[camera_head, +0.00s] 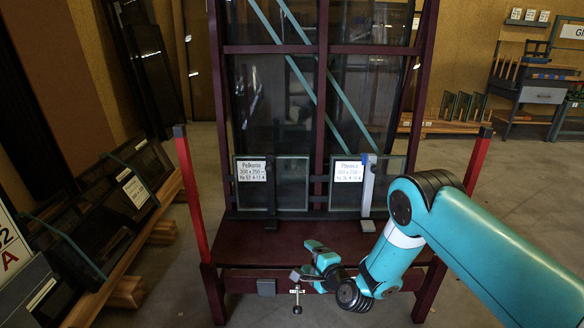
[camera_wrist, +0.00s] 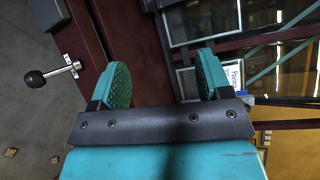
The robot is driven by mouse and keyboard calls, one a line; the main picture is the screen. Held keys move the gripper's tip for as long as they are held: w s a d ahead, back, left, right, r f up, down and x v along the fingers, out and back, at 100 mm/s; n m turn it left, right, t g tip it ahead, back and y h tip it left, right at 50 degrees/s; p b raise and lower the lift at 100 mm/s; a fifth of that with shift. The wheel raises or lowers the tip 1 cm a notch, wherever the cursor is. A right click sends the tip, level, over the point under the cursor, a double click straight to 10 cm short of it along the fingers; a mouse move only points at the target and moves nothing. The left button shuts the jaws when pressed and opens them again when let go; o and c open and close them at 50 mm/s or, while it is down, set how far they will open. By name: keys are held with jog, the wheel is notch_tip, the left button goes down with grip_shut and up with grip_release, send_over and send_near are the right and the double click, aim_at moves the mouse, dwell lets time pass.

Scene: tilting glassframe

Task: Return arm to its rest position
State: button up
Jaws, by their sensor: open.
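My gripper (camera_head: 308,260) is at the end of my teal arm (camera_head: 400,250), which reaches in from the right in the head view. The gripper is low, by the front edge of the dark red frame's shelf (camera_head: 290,240). In the wrist view the two teal finger pads of my gripper (camera_wrist: 163,80) stand wide apart. Nothing is between them. A small lever with a round knob (camera_head: 297,308) hangs on the frame's front, just below the gripper. The knob also shows left of the fingers in the wrist view (camera_wrist: 36,78), apart from them.
Two small labelled glass panes (camera_head: 290,195) (camera_head: 345,200) stand upright on the shelf. Dark panes lean on a wooden rack (camera_head: 120,280) at left. A workbench (camera_head: 540,90) stands at back right. Floor is clear at right.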

notch_tip(320, 180, up, 14)
jog(key=s+a+n+g+y, duration=0.1)
jog(key=s+a+n+g, duration=0.1)
jog(key=n+g, duration=0.35)
jog(key=s+d+r+n+g, duration=0.1)
jog(key=s+r+n+g, duration=0.2)
jog(key=s+r+n, duration=0.55)
jog(key=s+d+r+n+g+h, duration=0.2)
jog(key=s+d+r+n, duration=0.15)
jog(key=s, duration=0.55)
jog(key=s+d+r+n+g+h, duration=0.1)
jog(key=s+d+r+n, duration=0.2)
jog(key=s, duration=0.6)
jog(key=s+d+r+n+g+h, duration=0.25)
jog(key=s+d, duration=0.25)
jog(key=s, duration=0.4)
notch_tip(320, 180, up, 35)
jog(key=m+p, duration=0.1)
jog(key=p, duration=3.3)
jog(key=shift+w+a+r+t+y+p, duration=0.2)
jog(key=shift+a+t+y+p, duration=0.1)
jog(key=shift+y+p, duration=0.05)
